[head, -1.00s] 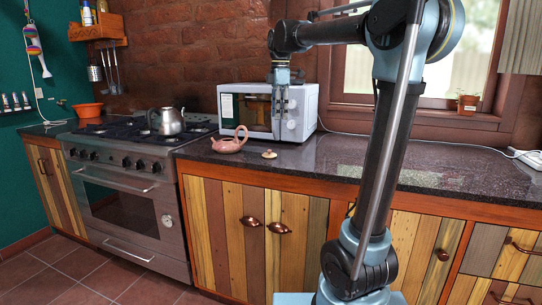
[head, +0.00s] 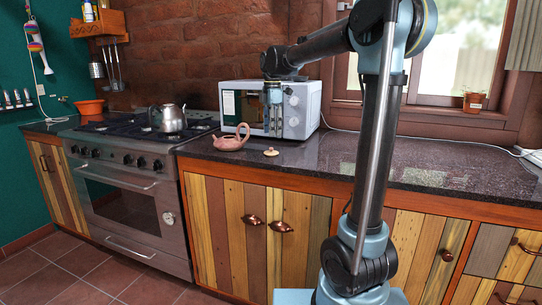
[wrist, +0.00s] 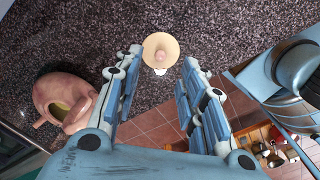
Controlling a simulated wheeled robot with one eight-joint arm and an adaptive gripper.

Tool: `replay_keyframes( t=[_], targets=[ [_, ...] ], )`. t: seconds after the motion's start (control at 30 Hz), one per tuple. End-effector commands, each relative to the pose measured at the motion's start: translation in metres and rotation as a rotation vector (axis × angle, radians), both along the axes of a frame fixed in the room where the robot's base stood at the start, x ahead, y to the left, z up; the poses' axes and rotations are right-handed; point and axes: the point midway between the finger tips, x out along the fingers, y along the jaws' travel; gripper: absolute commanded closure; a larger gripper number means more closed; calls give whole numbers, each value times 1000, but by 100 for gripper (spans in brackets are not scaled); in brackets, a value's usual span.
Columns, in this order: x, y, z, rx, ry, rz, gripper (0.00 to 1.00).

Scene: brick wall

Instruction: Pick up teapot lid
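The teapot lid (head: 271,152) is a small pale, round lid with a knob, lying on the dark counter. The pink teapot (head: 231,139), its opening uncovered, stands just left of it. My gripper (head: 272,132) points down above the lid, in front of the microwave. In the wrist view my gripper (wrist: 162,62) is open, with its two fingers apart and nothing between them touching the lid. The lid (wrist: 160,51) shows near the gap between the fingertips, close to the counter's front edge. The teapot (wrist: 68,97) lies left of the left finger.
A white microwave (head: 306,113) stands behind the lid. A metal kettle (head: 168,118) sits on the stove (head: 128,165) at left. The dark counter (head: 440,160) is clear to the right. A small potted plant (head: 472,102) stands on the window sill.

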Motion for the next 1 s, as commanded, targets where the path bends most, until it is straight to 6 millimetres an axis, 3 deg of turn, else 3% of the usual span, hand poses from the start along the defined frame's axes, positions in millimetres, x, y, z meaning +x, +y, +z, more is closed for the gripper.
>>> replay_keyframes(
  t=[0.33, 0.7, 1.0],
  targets=[
    [0, 1, -24, 0, 0, 0, 63],
    [-2, 4, -67, 0, 0, 0, 63],
    [-2, 4, -70, 0, 0, 0, 63]
  ],
)
